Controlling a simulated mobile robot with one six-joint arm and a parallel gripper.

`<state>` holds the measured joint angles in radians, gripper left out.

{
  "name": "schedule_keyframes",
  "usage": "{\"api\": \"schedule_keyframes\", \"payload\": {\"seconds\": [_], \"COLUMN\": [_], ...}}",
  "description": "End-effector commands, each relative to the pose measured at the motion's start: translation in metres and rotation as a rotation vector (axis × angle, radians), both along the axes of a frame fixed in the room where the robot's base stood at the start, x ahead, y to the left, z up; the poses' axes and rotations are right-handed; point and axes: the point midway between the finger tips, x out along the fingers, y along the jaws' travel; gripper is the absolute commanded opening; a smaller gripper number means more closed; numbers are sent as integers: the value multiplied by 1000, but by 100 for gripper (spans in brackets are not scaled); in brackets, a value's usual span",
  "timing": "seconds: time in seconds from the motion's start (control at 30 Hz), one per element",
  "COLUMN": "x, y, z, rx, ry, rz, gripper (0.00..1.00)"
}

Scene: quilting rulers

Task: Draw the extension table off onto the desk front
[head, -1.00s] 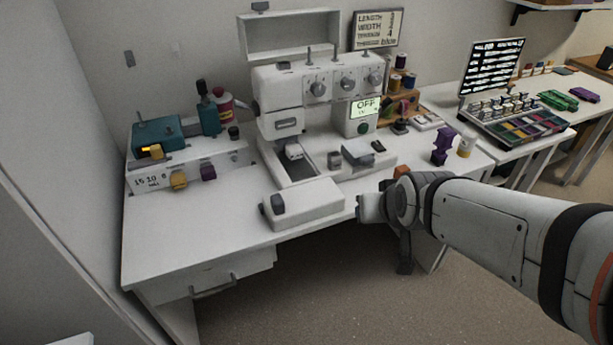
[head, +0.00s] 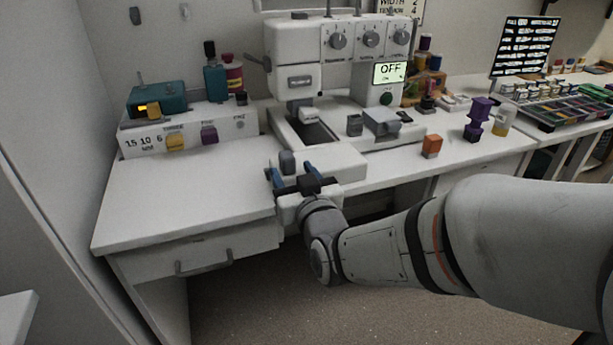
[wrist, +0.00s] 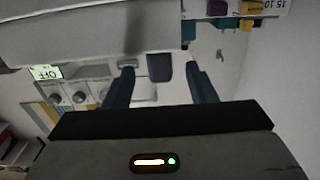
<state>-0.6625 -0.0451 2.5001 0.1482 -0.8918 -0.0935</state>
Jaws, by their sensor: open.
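The extension table (head: 345,166) is a low white block at the front of the white sewing machine (head: 292,85), by the desk's front edge. My gripper and wrist hide part of the block's front.
The desk front (head: 180,205) is bare left of my gripper. A control box (head: 190,135) with yellow and purple knobs stands behind it. An orange block (head: 432,146) and a purple piece (head: 478,118) stand to the right. A drawer handle (head: 203,266) juts out below.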

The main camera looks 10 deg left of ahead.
Motion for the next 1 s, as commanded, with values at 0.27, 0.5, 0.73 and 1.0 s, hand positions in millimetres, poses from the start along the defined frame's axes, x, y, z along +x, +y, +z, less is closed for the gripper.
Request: {"api": "schedule_keyframes", "payload": {"seconds": [0.27, 0.5, 0.73, 1.0], "x": [36, 48, 48, 47], "y": [22, 29, 30, 30], "z": [-1, -1, 0, 0], "rx": [-1, -2, -2, -1], "ry": [1, 3, 3, 2], "rz": [0, 1, 1, 2], "gripper": [51, 51, 51, 29]}}
